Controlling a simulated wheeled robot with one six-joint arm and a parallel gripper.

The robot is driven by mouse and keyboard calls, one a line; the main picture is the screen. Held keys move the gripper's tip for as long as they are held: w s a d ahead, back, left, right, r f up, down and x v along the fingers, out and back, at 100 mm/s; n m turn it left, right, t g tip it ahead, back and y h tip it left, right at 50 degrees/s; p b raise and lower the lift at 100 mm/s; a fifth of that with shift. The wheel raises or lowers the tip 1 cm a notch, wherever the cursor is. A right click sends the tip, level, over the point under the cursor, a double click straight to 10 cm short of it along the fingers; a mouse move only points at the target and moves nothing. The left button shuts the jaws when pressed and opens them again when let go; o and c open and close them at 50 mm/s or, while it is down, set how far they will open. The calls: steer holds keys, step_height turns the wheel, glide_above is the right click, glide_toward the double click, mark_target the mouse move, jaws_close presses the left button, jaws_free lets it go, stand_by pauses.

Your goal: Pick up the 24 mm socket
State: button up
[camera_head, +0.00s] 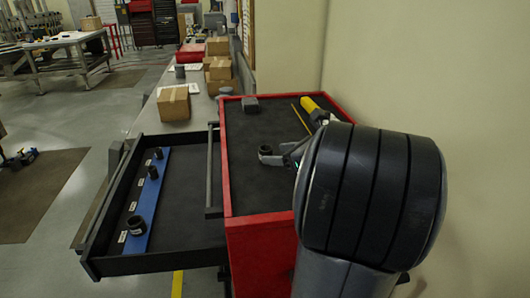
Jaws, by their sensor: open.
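A dark, ring-shaped socket (265,149) stands on the black top of the red tool cabinet (262,228). My gripper (274,159) is open, low over the cabinet top, right beside this socket. My arm hides part of the gripper, and I cannot tell whether the fingers touch the socket. A blue rail (150,199) lies in the open drawer on the left. It carries three dark sockets: a large one (136,225) at the near end, a smaller one (153,172) midway and another (158,153) at the far end. White labels sit beside them, too small to read.
The drawer (192,190) is pulled out to the left and is mostly bare. A dark block (250,104) and a yellow-handled tool (314,111) lie at the back of the cabinet top. Cardboard boxes (174,104) stand on a bench behind. A wall closes the right side.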

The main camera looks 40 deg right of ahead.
mark_target(271, 152)
steer(key=shift+p+x, duration=1.05)
steer(key=shift+x, duration=1.75)
steer(key=shift+d, duration=0.2)
steer(key=c, duration=1.1)
steer(key=shift+r, duration=0.1)
